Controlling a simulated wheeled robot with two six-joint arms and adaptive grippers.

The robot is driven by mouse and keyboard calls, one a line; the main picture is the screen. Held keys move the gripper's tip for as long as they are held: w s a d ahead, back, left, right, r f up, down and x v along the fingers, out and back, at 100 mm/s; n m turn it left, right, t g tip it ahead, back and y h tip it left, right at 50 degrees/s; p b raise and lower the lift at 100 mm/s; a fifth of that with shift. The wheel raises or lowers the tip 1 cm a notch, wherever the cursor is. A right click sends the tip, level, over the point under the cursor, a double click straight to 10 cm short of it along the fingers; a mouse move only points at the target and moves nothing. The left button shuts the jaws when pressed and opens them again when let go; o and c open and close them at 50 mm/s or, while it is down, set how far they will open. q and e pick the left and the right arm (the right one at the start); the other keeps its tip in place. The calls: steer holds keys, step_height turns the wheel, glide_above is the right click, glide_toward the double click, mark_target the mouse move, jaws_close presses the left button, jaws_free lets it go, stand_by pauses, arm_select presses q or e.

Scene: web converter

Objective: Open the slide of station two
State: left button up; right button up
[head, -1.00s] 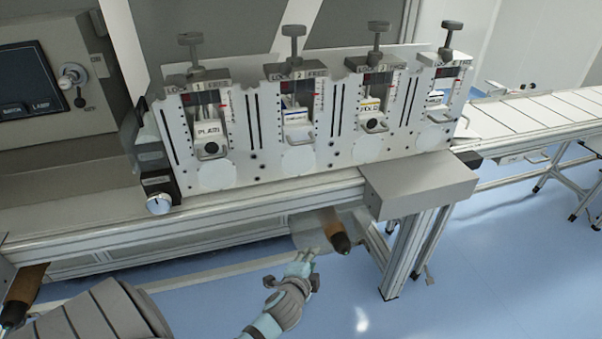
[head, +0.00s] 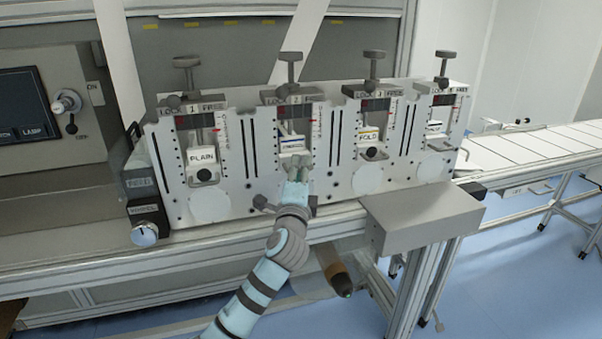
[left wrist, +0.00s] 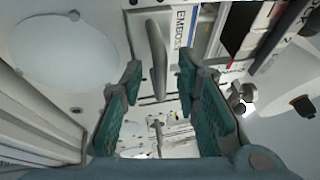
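Station two (head: 293,115) is the second unit from the left on the white panel, under a plate reading LOCK 2 FREE. Its slide (head: 292,145) carries a label reading EMBOSS, which also shows in the left wrist view (left wrist: 180,30). A grey clamp knob (head: 291,62) stands above it. My left gripper (head: 297,176) is just below and in front of this slide and covers its handle in the head view. In the left wrist view its two green-padded fingers are open, with the bar handle (left wrist: 157,58) between their tips. I see a gap on both sides of the bar.
Station one's slide PLAIN (head: 202,160) is to the left, and station three's slide FOLD (head: 369,140) is close on the right. A grey box (head: 425,208) juts out at the lower right. A machine cabinet (head: 40,110) stands at the left.

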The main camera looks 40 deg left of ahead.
arm_select(q)
steer(key=shift+w+a, duration=0.1)
jaws_close()
stand_by(0.3)
